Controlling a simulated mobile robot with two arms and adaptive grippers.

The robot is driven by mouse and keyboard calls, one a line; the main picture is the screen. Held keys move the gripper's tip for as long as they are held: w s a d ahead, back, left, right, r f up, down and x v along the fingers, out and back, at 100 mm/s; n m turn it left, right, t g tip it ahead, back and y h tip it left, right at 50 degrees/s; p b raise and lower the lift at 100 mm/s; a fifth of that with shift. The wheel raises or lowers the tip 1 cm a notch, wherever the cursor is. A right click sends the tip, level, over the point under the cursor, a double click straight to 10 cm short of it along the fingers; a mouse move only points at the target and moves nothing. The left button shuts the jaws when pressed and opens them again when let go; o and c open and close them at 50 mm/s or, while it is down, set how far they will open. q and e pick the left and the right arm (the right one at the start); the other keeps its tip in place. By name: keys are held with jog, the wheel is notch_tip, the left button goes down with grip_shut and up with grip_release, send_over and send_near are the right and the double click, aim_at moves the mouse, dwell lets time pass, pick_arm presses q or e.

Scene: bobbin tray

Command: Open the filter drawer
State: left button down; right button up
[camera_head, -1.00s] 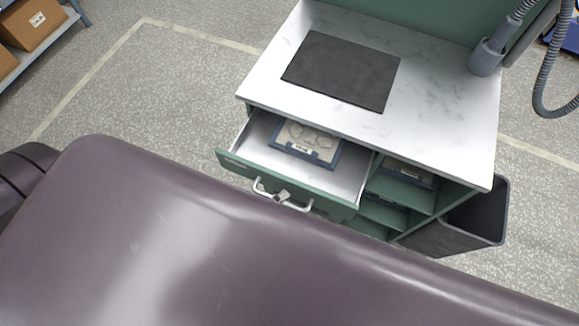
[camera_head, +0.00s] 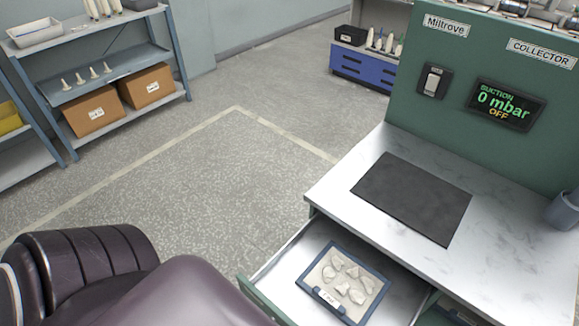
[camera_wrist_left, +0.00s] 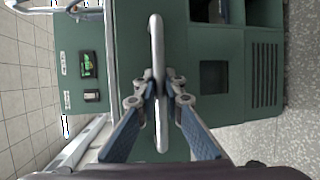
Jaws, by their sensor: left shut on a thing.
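The filter drawer (camera_head: 293,266) of the green cabinet stands pulled out in the head view, its white inside showing. A blue-framed filter tray (camera_head: 318,291) with several pale pieces lies in it. The drawer's handle is out of sight in the head view. In the left wrist view the pale bar handle (camera_wrist_left: 156,36) runs upright in the picture, in front of a green panel. My left gripper (camera_wrist_left: 158,86), with blue-sided fingers, is shut on the handle about its middle. My right gripper is in neither view.
The marble-look worktop (camera_head: 335,191) with a dark mat (camera_head: 413,198) is above the drawer. A display (camera_head: 506,104) on the green back panel reads suction 0 mbar, OFF. Shelves with boxes (camera_head: 92,108) stand at the far left. The floor left of the cabinet is clear.

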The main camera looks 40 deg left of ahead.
pick_arm(q)
jog(key=c, duration=2)
grip_release()
jog(key=shift+s, duration=0.1)
jog(key=v, duration=1.2)
